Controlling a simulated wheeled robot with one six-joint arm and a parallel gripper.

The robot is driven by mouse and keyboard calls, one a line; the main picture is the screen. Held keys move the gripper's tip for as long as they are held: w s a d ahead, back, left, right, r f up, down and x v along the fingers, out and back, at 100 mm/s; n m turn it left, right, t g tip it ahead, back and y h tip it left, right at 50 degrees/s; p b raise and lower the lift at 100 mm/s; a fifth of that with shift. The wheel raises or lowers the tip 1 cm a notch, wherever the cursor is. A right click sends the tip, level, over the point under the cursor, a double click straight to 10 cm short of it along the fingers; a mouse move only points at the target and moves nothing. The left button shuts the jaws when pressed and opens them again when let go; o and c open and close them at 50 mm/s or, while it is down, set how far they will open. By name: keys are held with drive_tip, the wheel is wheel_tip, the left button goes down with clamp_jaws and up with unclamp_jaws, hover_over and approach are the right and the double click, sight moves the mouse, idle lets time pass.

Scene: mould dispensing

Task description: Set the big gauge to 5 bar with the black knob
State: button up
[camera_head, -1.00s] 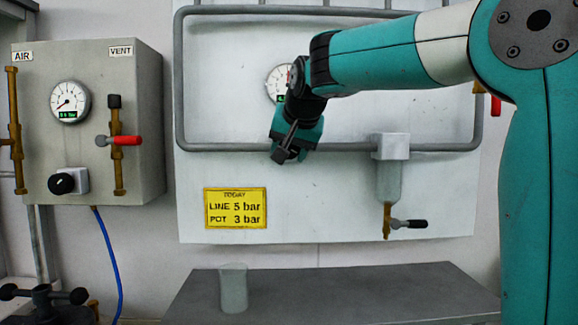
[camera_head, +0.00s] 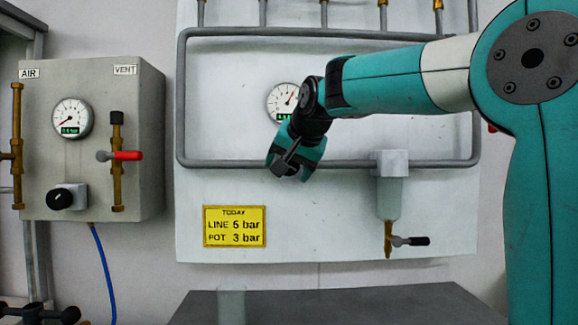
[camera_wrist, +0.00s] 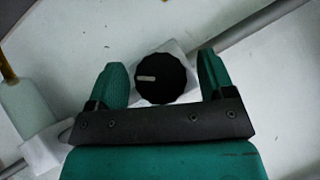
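A round white gauge (camera_head: 282,100) sits on the white back panel, partly covered by my wrist. Its needle points to the upper right; its green readout is too small and covered to read. A black ribbed knob (camera_wrist: 161,77) with a pale mark pointing left shows in the wrist view on a white block. My gripper (camera_wrist: 164,68) is open, with one green finger on each side of the knob and gaps between. In the head view my gripper (camera_head: 292,165) is against the panel below the gauge and hides this knob.
A yellow note (camera_head: 234,227) reads LINE 5 bar, POT 3 bar. A grey box (camera_head: 95,190) at left carries a smaller gauge (camera_head: 71,117), another black knob (camera_head: 66,197) and a red-handled valve (camera_head: 125,156). Grey pipe (camera_head: 230,163) crosses behind my gripper.

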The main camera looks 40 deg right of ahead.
drive_tip(key=b+v, duration=0.1)
drive_tip(key=v, duration=1.6)
drive_tip(key=shift+r, duration=0.2)
drive_tip(key=shift+a, duration=0.1)
drive_tip(key=a+f+n+g+y, duration=0.1)
drive_tip(key=a+f+n+g, duration=0.15)
drive_tip(key=a+f, duration=0.4)
drive_tip(key=s+a+f+n+g+y, duration=0.1)
drive_tip(key=a+f+n+y, duration=0.2)
drive_tip(key=f, duration=0.6)
drive_tip(key=a+f+n+g, duration=0.1)
drive_tip(key=a+f+n, duration=0.3)
drive_tip(key=f, duration=0.4)
drive_tip(key=s+a+f+n+g+y, duration=0.1)
drive_tip(key=s+a+f+n+g, duration=0.25)
drive_tip(key=s+f, duration=0.4)
drive_tip(key=s+a+f+n+g+y, duration=0.1)
drive_tip(key=s+a+f+n+g, duration=0.2)
drive_tip(key=s+f, duration=0.45)
wheel_tip(320, 180, up, 19)
drive_tip(key=a+t+p, duration=0.1)
drive_tip(key=p, duration=1.7)
drive_tip(key=shift+w+p, duration=0.35)
drive_tip(key=shift+w, duration=0.15)
